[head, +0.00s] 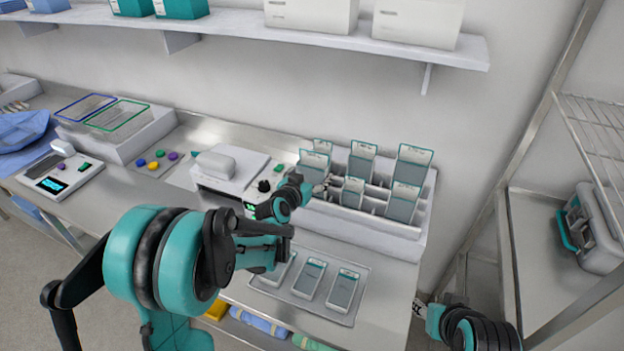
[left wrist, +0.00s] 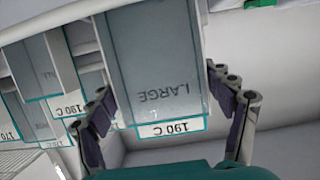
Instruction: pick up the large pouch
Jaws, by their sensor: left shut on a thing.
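The large pouch (left wrist: 150,60), marked "LARGE" and "190 C", is a clear pouch with a teal edge. It fills the middle of the left wrist view, upside down, with a finger of my left gripper (left wrist: 165,115) on each side. The pouch's lower end is hidden in the rack. My right gripper (head: 420,311) is low at the right, small and partly seen, away from the rack.
Other pouches stand close by in the rack, such as one at the back right (head: 414,154). A tray (head: 337,317) with three pouches lies in front. A white sealing device (head: 230,168) is to the left. A shelf (head: 330,39) hangs above.

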